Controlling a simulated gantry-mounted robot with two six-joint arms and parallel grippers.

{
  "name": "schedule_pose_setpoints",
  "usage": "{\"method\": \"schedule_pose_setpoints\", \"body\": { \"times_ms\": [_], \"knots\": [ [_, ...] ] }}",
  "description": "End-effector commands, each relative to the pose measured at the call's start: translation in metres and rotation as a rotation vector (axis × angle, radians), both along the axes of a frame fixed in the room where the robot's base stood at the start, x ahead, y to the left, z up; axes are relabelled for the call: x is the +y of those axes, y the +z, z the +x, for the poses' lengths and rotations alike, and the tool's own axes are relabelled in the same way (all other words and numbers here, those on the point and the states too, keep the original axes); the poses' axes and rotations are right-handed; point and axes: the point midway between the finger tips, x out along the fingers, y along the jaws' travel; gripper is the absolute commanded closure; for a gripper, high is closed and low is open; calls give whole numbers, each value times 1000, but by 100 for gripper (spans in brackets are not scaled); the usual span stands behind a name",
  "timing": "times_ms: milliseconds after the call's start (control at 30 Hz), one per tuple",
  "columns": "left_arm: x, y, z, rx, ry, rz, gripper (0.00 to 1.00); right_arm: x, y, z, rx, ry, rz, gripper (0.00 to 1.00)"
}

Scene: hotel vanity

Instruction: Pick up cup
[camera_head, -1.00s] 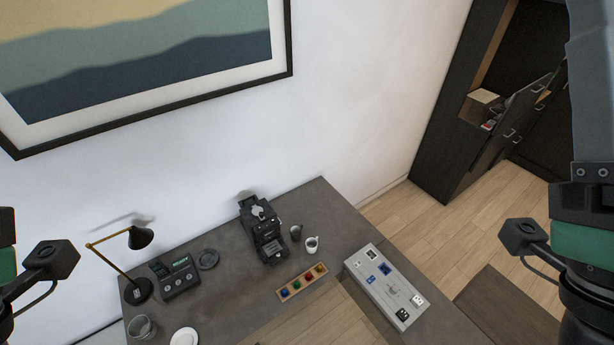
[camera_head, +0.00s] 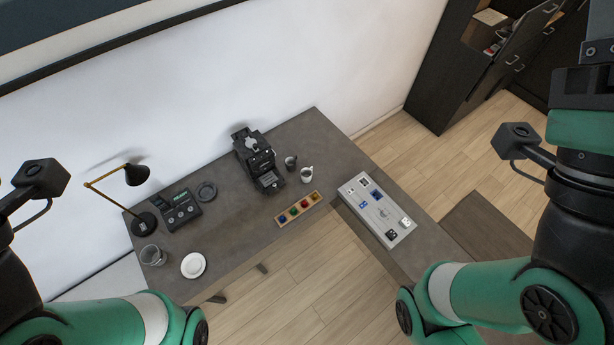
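A small white cup (camera_head: 307,174) stands upright on the dark grey vanity top (camera_head: 235,204), in front of and to the right of a black coffee machine. A small dark cup or jug (camera_head: 290,163) stands just left of and behind it. A clear glass (camera_head: 152,255) stands at the left end of the top. My left and right arms show at the lower left and right sides, well apart from the cups. Neither gripper's fingers show in this view.
The coffee machine (camera_head: 258,160), a tray of coloured capsules (camera_head: 298,209) and a white panel with sockets (camera_head: 377,209) surround the cups.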

Motion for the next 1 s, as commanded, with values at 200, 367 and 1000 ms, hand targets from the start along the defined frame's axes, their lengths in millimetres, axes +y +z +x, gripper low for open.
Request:
{"method": "schedule_pose_setpoints", "body": {
  "times_ms": [200,367,1000],
  "knots": [
    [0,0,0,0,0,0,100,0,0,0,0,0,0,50],
    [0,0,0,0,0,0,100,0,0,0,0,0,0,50],
    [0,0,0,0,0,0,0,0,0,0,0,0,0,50]
  ]
}}
